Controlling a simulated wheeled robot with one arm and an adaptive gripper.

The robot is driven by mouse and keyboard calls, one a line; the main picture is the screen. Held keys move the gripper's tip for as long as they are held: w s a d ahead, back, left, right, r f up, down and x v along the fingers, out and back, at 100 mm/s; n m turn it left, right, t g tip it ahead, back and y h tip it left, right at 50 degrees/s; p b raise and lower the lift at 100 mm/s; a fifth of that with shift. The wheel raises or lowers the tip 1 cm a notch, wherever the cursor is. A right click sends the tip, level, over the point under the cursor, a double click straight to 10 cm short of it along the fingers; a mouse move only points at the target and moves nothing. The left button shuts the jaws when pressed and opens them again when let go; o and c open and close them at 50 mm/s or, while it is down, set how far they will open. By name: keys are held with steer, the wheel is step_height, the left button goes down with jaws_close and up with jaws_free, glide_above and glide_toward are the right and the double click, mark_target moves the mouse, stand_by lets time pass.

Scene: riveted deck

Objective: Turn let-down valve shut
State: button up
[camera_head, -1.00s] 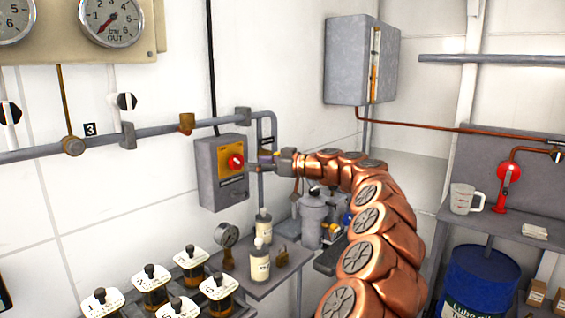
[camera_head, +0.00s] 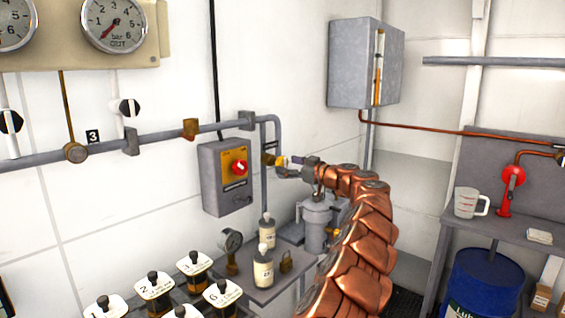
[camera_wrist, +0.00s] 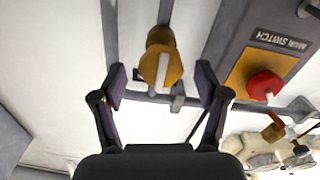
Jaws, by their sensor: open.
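A yellow valve with a pale stripe on its knob (camera_wrist: 160,66) sits on a grey upright pipe, and the stripe runs roughly along the pipe. In the head view the valve (camera_head: 268,160) is right of the switch box, at the tip of my gripper (camera_head: 287,165). In the wrist view my gripper (camera_wrist: 161,84) is open, with one dark finger on each side of the knob. White gaps show between the fingers and the knob, so they look apart. I see no label on the valve.
A grey main switch box (camera_head: 211,185) with a red knob (camera_head: 240,168) is close to the left of the valve. A grey wall cabinet (camera_head: 350,62) hangs above right.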

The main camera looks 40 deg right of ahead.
steer(key=shift+p+x, duration=0.35)
steer(key=shift+x, duration=0.95)
steer(key=c, duration=1.2)
